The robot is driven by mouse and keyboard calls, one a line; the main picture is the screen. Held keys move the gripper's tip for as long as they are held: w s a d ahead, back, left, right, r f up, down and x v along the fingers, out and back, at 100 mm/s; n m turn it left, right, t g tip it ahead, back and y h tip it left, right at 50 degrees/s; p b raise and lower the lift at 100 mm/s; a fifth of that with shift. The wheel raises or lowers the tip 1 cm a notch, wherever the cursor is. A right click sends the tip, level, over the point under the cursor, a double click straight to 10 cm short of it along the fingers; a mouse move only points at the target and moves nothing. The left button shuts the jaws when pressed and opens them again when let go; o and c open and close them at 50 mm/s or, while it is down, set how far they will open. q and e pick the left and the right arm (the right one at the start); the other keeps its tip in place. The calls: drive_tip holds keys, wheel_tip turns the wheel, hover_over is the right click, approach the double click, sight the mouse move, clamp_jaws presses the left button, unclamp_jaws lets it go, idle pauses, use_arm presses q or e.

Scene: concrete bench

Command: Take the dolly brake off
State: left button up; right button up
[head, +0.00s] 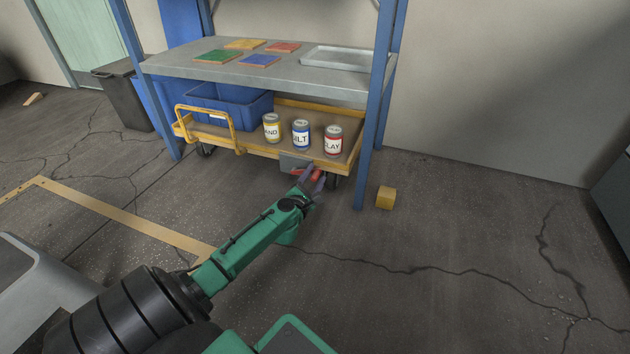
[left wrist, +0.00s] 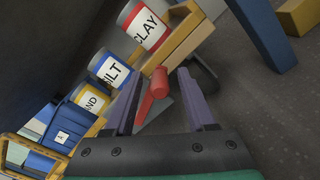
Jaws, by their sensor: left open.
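The yellow-framed dolly (head: 255,149) stands under the bench shelf and carries a blue bin and several cans. Its red brake lever (head: 316,175) is at the front right corner, beside a grey plate (head: 294,163) and above a dark wheel (head: 333,181). In the left wrist view the red lever (left wrist: 159,83) lies between the purple fingers of my left gripper (left wrist: 165,105). My left gripper (head: 312,184) is open, with its fingers on either side of the lever. I cannot tell whether either finger touches it. My right gripper is not in view.
Cans marked SAND (head: 271,128), SILT (head: 301,134) and CLAY (head: 333,140) stand on the dolly next to the blue bin (head: 229,105). A blue shelf post (head: 370,150) and a yellow block (head: 385,197) are close on the right. The floor in front is clear.

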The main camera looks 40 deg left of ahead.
use_arm(q)
clamp_jaws()
drive_tip(key=shift+d, duration=0.15)
idle(1.3)
